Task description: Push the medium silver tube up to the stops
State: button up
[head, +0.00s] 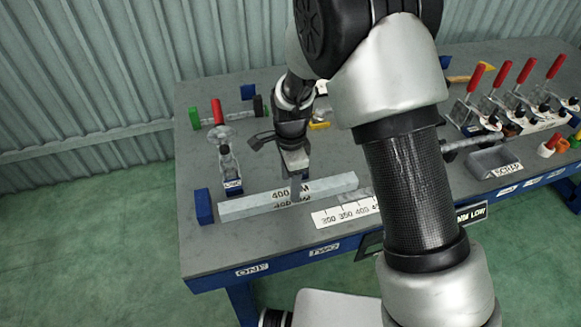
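A long silver square tube (240,208) marked "400 MM" lies near the front left of the table. I cannot tell from its size alone whether it is the medium one. A blue block (203,206), which looks like a stop, stands just beyond its left end with a narrow gap showing. Contact with the tube is unclear. The fingers show as one narrow shape, so their opening is hidden.
A red-handled clamp (228,165) stands behind the tube's left part. A white ruler plate (345,212) lies right of and in front of it. Another blue block (248,92) and a green block (194,118) stand farther back. Several clamps and a grey tray (494,160) are right. My arm hides the middle.

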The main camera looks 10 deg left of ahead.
aim_at(281, 190)
jog(key=shift+f, duration=2.4)
grip_shut()
jog(key=shift+s+a, duration=0.25)
jog(key=shift+a, duration=0.3)
jog(key=shift+s+a, duration=0.25)
jog(key=shift+a, duration=0.25)
jog(key=shift+w+a, duration=0.5)
jog(key=shift+w, duration=0.15)
grip_release()
jog(key=shift+d, duration=0.15)
